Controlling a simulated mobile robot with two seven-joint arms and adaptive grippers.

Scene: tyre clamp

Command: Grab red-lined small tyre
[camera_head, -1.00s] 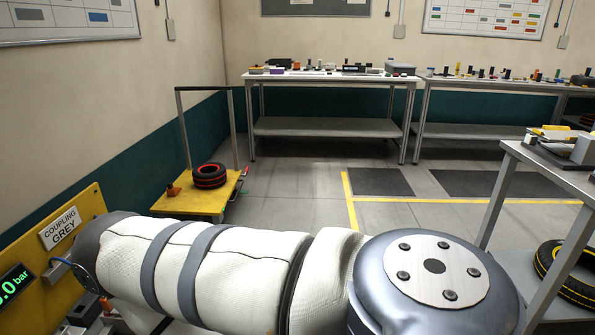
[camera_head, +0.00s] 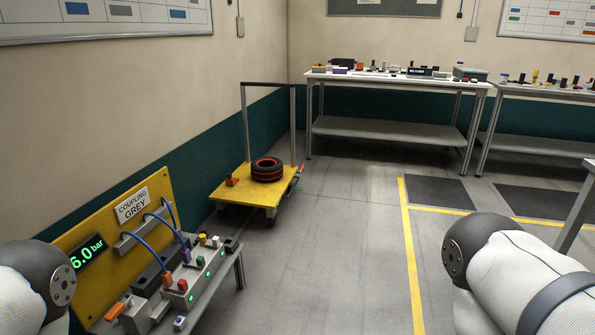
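The small black tyre with red lines (camera_head: 268,170) lies flat on the yellow platform of a trolley (camera_head: 232,194), left of the middle in the head view. The trolley has a dark upright handle frame at its far side. Parts of my two arms show at the lower left and lower right edges, both well apart from the tyre. Neither of my grippers is in view.
A yellow coupling panel reading 6.0 bar (camera_head: 151,176) stands on a bench at the lower left, with blue hoses and connectors. A white table (camera_head: 389,80) with small parts stands at the back. The floor (camera_head: 330,240) between is clear.

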